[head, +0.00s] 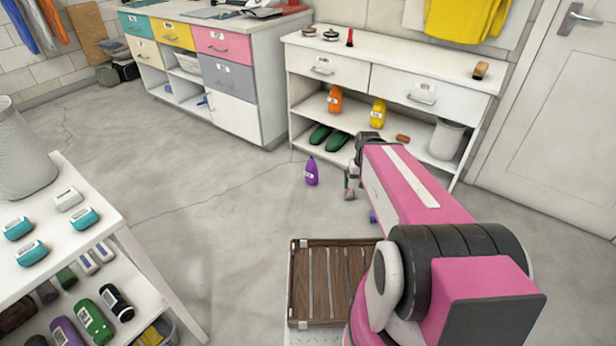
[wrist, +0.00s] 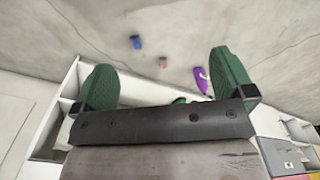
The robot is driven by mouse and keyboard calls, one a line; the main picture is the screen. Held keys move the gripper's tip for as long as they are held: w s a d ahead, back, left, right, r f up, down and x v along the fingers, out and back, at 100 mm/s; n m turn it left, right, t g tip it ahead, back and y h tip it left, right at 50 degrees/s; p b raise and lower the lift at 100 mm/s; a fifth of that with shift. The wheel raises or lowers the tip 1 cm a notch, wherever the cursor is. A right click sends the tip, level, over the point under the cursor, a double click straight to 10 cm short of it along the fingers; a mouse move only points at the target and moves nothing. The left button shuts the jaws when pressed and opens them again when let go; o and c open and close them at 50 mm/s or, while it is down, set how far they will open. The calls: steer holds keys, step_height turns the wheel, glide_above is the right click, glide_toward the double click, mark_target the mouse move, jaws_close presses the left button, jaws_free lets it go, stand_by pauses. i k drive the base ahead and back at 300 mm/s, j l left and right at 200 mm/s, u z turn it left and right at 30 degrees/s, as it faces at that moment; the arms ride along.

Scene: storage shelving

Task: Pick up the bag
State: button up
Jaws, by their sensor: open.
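Two dark, soft-looking shapes that look like bags (head: 124,70) sit on the floor at the back left, against the wall beside the coloured drawer unit. They are small in the head view, and I cannot tell which is the bag. No bag is clear in the wrist view. My gripper (head: 352,178) is low in front of the white shelf unit, far to the right of those shapes. In the wrist view its two green-padded fingers (wrist: 164,78) stand wide apart with nothing held between them.
A purple bottle (head: 311,173), a small reddish item (head: 350,195) and a blue item (head: 373,216) are on the floor near my gripper. The white shelf unit (head: 392,56) stands behind it. A white table (head: 75,240) is at left. The middle floor is clear.

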mark_target(311, 172)
steer(key=i+j, duration=0.75)
steer(key=j, duration=0.05)
